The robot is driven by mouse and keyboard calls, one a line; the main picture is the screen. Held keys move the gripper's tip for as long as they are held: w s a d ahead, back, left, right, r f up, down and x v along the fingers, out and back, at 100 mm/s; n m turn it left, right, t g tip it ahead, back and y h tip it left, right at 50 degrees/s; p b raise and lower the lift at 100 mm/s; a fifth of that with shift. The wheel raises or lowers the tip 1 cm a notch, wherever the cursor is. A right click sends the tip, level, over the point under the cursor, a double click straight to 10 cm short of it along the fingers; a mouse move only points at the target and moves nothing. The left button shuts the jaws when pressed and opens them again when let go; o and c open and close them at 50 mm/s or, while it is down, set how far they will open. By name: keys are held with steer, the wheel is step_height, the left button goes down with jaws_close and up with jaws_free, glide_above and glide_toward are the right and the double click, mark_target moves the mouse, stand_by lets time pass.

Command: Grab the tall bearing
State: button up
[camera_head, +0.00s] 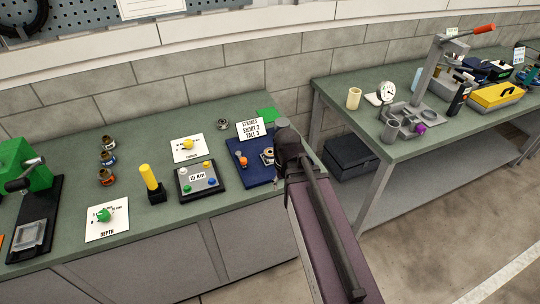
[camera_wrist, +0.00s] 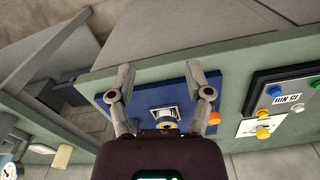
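A blue board (camera_head: 240,178) lies near the right end of the left bench. A metal ring-shaped part (camera_head: 268,156), probably a bearing, sits on its right side, partly hidden by my arm. In the wrist view this part (camera_wrist: 163,112) shows on the blue board (camera_wrist: 180,99), between and below the fingers. My gripper (camera_wrist: 161,80) is open, its two grey fingers spread and nothing held between them. In the head view my arm hides most of the gripper. Another metal ring (camera_head: 222,124) lies on the bench behind the board. I cannot tell which is taller.
An orange-topped peg (camera_head: 242,161) stands on the board, and a sign (camera_head: 253,130) reading "STROKES SHORT 2 TALL 3" stands behind. A button box (camera_head: 185,186) and a yellow post (camera_head: 149,177) are to the left. A gap separates the right bench (camera_head: 330,87).

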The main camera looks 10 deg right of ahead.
steer(key=shift+o, duration=1)
steer(key=w+r+m+p, duration=0.2)
steer(key=w, duration=0.9)
steer(key=w+r+m+p, duration=0.2)
steer(key=w+r+p, duration=0.1)
steer(key=w, duration=0.9)
steer(key=shift+w+d+r, duration=0.2)
steer(key=shift+s+f, duration=0.1)
steer(key=shift+f, duration=0.05)
steer(key=b, duration=0.7)
glide_above(270, 152)
steer(key=f, duration=0.7)
steer(key=shift+d, duration=0.25)
steer(key=shift+f+b, duration=0.7)
steer(key=shift+b, duration=0.1)
steer(key=shift+f, duration=0.1)
steer(key=shift+a+f+b, duration=0.2)
steer(key=shift+f+b, duration=2.3)
steer(key=shift+b, duration=0.1)
steer(key=c, duration=1.2)
